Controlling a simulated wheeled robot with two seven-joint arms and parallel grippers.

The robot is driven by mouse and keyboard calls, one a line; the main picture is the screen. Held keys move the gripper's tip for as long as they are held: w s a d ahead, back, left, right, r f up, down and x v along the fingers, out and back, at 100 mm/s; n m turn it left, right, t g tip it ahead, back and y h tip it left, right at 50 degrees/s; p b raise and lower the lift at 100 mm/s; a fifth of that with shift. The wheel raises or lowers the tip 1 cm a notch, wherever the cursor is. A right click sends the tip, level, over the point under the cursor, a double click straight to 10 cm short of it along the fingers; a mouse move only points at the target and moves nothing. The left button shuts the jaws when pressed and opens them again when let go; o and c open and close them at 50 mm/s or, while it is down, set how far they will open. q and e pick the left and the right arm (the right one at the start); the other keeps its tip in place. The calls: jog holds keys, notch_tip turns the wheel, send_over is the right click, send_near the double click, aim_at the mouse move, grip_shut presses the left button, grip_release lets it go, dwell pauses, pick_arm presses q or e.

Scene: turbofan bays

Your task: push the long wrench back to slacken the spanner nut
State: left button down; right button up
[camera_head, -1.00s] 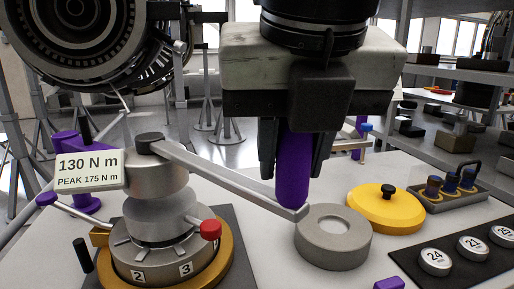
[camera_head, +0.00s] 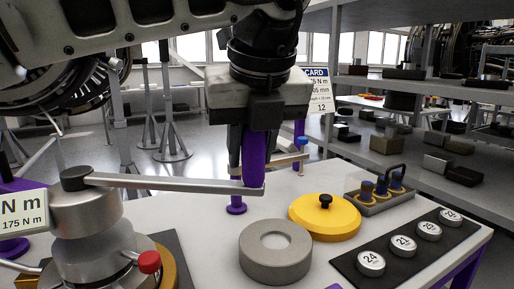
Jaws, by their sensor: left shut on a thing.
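The long wrench (camera_head: 170,185) is a grey bar running from the dark cap of the nut fixture (camera_head: 85,215) at the left to a purple grip (camera_head: 254,160) at its far end. My left gripper (camera_head: 254,150) is shut on the purple grip, which stands upright between its fingers. The spanner nut itself cannot be made out clearly within the grey fixture. A sign (camera_head: 22,210) on the fixture is cut off by the picture edge and reads "N m" and "175 N m". My right gripper does not show.
A grey ring (camera_head: 275,262) lies on the bench in front of the grip. A yellow lid (camera_head: 325,222), a small rack (camera_head: 380,200) and a dark strip with numbered discs (camera_head: 402,246) lie to the right. A red knob (camera_head: 149,262) sticks out of the fixture.

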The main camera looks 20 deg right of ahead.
pick_arm(q)
jog(key=c, duration=1.1)
grip_release()
jog(key=shift+w, duration=0.15)
jog(key=p+v, duration=0.2)
jog(key=v, duration=1.4)
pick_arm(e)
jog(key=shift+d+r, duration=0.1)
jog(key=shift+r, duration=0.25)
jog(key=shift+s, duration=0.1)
